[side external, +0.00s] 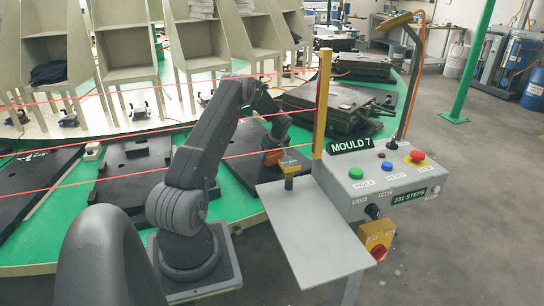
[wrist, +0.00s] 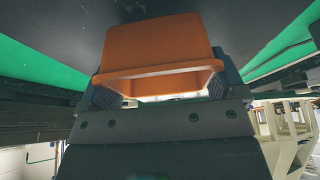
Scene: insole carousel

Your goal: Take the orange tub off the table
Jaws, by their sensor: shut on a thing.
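The orange tub (wrist: 158,50) fills the middle of the wrist view, its open rim toward the camera. My gripper (wrist: 161,90) is shut on it, with a dark finger at each side. In the side external view the tub (side external: 272,158) is a small orange patch at the end of my arm, partly hidden by my gripper (side external: 277,148). It is over the edge area of the green round table (side external: 238,178), near a black mould plate. I cannot tell whether the tub touches the surface beneath.
The control box (side external: 375,180) and yellow upright (side external: 322,105) are further right. Red lines (side external: 150,125) cross the table. Black mould plates (side external: 132,170) lie left.

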